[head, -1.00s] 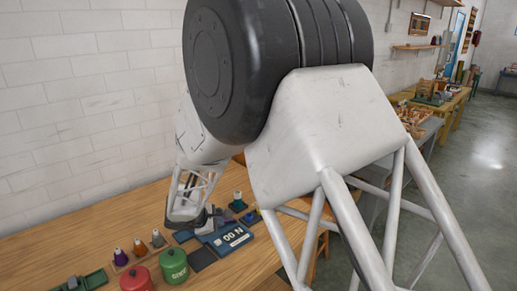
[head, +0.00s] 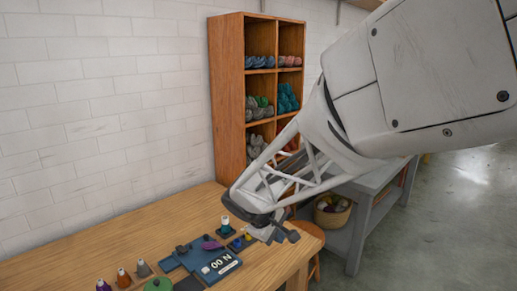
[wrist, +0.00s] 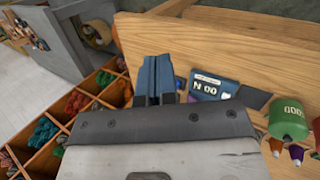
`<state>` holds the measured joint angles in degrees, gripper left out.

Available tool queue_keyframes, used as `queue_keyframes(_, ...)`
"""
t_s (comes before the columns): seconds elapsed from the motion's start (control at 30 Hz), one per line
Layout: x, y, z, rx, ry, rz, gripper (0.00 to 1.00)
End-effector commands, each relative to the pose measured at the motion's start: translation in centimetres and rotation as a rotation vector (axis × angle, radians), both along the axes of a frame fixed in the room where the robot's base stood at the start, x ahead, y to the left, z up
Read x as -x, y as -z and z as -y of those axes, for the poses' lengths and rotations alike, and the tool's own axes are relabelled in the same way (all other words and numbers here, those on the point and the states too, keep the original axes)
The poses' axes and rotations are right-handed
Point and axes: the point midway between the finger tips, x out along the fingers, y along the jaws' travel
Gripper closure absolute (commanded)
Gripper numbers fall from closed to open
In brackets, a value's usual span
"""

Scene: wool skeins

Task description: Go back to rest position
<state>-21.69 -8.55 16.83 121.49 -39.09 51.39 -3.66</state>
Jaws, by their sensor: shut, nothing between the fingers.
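My gripper (head: 284,236) is at the right end of the wooden bench in the head view, at the lower end of my white lattice forearm. In the wrist view my gripper (wrist: 157,68) shows two blue fingers side by side, shut and empty. They are near the bench edge, with the blue device (head: 220,266) just to their right; its display reads 00 N. The device also shows in the wrist view (wrist: 207,88). My upper arm fills the right of the head view.
A wooden shelf (head: 228,90) with wool skeins stands against the brick wall, behind my forearm. A green canister (head: 158,285) and several small bottles are on the bench (head: 120,240). A grey table (head: 362,200) with a basket (head: 332,212) and a stool (head: 314,236) are to the right.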

Motion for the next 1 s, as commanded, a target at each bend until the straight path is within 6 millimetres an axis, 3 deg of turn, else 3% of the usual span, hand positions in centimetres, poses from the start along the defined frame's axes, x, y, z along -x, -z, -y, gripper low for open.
queue_keyframes(0.2, 4.6, -2.7, 4.5, -0.106, 0.162, 0.022, 1.00)
queue_keyframes(0.5, 11.4, -5.1, 9.0, -0.254, 0.372, 0.054, 1.00)
queue_keyframes(1.0, 22.6, -7.0, 13.0, -0.515, 0.693, 0.125, 1.00)
